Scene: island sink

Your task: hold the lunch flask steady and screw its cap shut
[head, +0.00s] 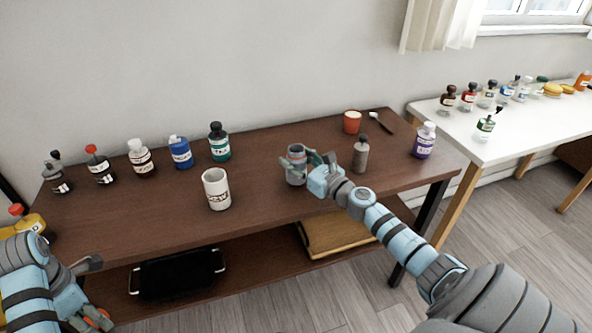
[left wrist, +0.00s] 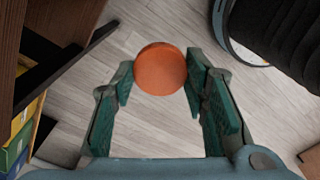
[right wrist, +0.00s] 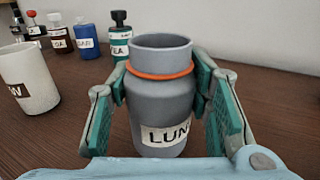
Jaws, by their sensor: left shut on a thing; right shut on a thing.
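The lunch flask (right wrist: 163,105) is grey with an orange ring below its open neck and a label reading "LUN". It stands upright on the brown table. My right gripper (right wrist: 160,88) is shut around its upper body, one finger on each side. In the head view the flask (head: 296,179) is partly covered by this right gripper (head: 303,162). My left gripper (left wrist: 160,80) is shut on the round orange cap (left wrist: 160,69), held by its edges over the floor. In the head view the left gripper (head: 95,315) is low at the left, in front of the table and away from the flask.
A white mug (head: 216,190) stands left of the flask, and a grey bottle (head: 360,154) stands close on its right. Several bottles line the back left. A red cup (head: 351,122) and purple bottle (head: 424,140) are at right. The table front between mug and flask is clear.

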